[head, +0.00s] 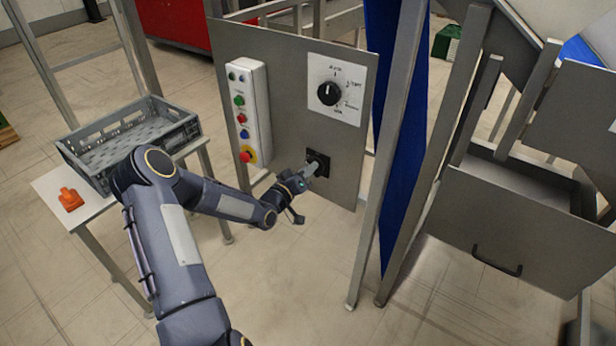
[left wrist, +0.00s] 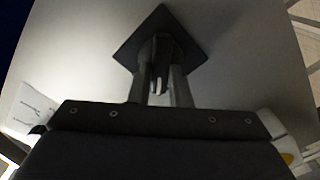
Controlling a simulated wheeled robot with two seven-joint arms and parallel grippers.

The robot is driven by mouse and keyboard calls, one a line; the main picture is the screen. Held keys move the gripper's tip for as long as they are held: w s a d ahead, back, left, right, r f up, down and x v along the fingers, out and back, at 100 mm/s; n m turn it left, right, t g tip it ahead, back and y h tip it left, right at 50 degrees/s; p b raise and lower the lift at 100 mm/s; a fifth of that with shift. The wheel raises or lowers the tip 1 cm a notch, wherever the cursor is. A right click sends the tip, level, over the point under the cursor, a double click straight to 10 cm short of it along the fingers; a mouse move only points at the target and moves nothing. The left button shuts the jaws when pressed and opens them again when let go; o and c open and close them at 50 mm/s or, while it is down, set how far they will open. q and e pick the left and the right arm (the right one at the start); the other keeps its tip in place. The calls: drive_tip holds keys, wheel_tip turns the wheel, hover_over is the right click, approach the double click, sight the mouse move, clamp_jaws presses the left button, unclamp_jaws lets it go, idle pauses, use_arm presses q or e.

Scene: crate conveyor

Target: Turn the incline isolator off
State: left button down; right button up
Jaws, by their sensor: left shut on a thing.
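The isolator is a black square plate (head: 318,160) with a handle, low on the grey metal panel (head: 290,105). In the left wrist view its plate (left wrist: 178,36) looks tilted like a diamond, with the dark handle (left wrist: 160,66) in front of it. My left gripper (head: 308,171) is at the handle, and its two fingers (left wrist: 160,88) lie on either side of it, shut on it. The fingers hide part of the handle, and I cannot read any on or off mark. My right gripper is not in view.
A black rotary knob (head: 328,93) on a white label plate sits above the isolator. A white button box (head: 242,115) is on the panel's left. A grey crate (head: 128,125) and an orange object (head: 70,199) rest on a side table. Metal posts (head: 388,150) stand right.

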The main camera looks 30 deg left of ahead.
use_arm(q)
drive_tip(key=n+b, duration=0.1)
drive_tip(key=n, duration=0.2)
drive_tip(key=n+b, duration=0.1)
drive_tip(key=n, duration=0.2)
drive_tip(key=n+b, duration=0.1)
drive_tip(key=n, duration=0.2)
drive_tip(key=shift+a+f, duration=0.1)
drive_tip(key=shift+f, duration=0.25)
drive_tip(key=shift+n, duration=0.4)
drive_tip(key=c, duration=1.3)
unclamp_jaws()
drive_tip(key=shift+c, duration=0.2)
drive_tip(key=s, duration=0.7)
drive_tip(key=shift+s+a+p, duration=0.3)
drive_tip(key=shift+s, duration=0.1)
